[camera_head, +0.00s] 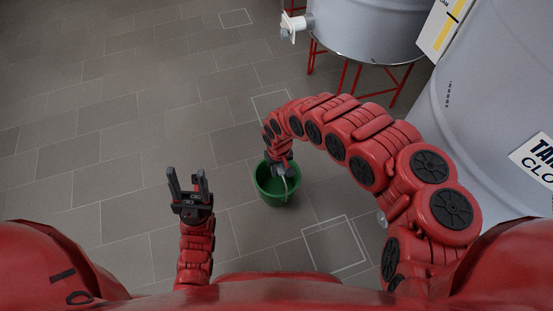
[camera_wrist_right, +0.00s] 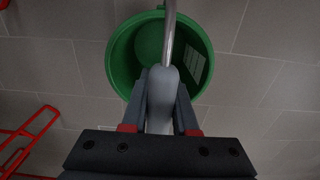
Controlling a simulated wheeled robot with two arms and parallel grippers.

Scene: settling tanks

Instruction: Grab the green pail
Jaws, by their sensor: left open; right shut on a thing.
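The green pail (camera_head: 268,190) is below my right arm's end in the head view, over the tiled floor. In the right wrist view the pail (camera_wrist_right: 122,62) is seen from above, with its inside empty and a pale label on the inner wall. My right gripper (camera_wrist_right: 162,88) is shut on the pail's handle, a metal bail with a grey grip. In the head view my right gripper (camera_head: 281,170) is partly hidden by its own arm. My left gripper (camera_head: 188,183) is open and empty, to the left of the pail, fingers pointing up the picture.
A grey tank (camera_head: 370,30) with a white tap (camera_head: 292,26) stands on a red frame (camera_head: 345,75) at the top. A larger tank (camera_head: 480,100) with a lettered sign (camera_head: 541,158) fills the right side. The tiled floor (camera_head: 90,120) at the left is clear.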

